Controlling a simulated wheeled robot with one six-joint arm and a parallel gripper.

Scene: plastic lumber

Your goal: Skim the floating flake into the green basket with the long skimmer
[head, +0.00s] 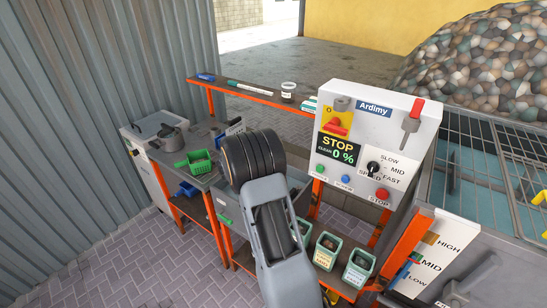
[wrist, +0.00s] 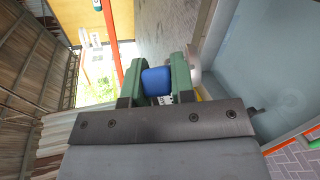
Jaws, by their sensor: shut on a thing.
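My gripper (wrist: 155,80) is shut on a blue block-like piece (wrist: 157,82), held between its two green fingers in the wrist view. This piece may be the handle of the long skimmer; the skimmer's length and head cannot be made out. In the head view my dark wrist and grey arm hide the gripper and what it holds. The green basket (head: 199,162) stands on the grey bench at left, left of my wrist. I cannot make out the floating flake in either view.
A white control panel (head: 372,140) reading STOP and 0 % stands right of my arm. An orange-edged shelf (head: 262,96) runs behind. Small green bins (head: 357,268) sit low. A metal grating (head: 485,145) covers a tank at right. A corrugated wall (head: 75,120) closes the left.

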